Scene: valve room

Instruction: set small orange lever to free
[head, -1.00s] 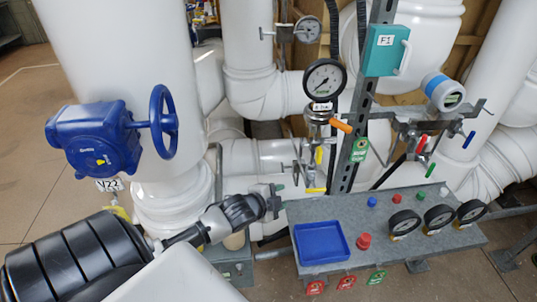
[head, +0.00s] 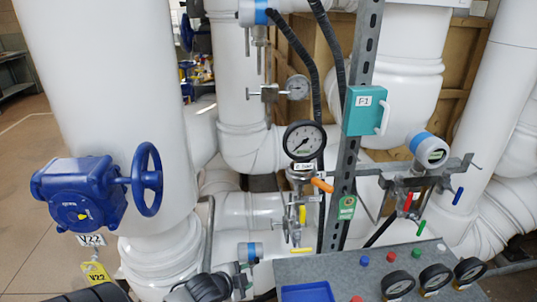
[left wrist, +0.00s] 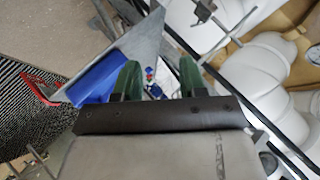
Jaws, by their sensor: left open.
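The small orange lever (head: 322,185) sits just below the round dial gauge (head: 303,140), left of the grey slotted post (head: 362,80). It points right and slightly down toward the post. A green tag (head: 347,207) hangs on the post beside it. My left gripper (head: 244,279) is at the bottom of the head view, below and left of the lever, apart from it. In the left wrist view its two green fingers (left wrist: 158,78) stand apart with nothing held between them. The lever is not clear in that view. My right gripper is not in view.
A yellow lever (head: 302,214) hangs below the orange one. A blue handwheel (head: 147,180) is at left, a teal box (head: 364,110) on the post. The grey panel (head: 345,270) with a blue tray (head: 307,293) and gauges lies at the lower right. White pipes surround everything.

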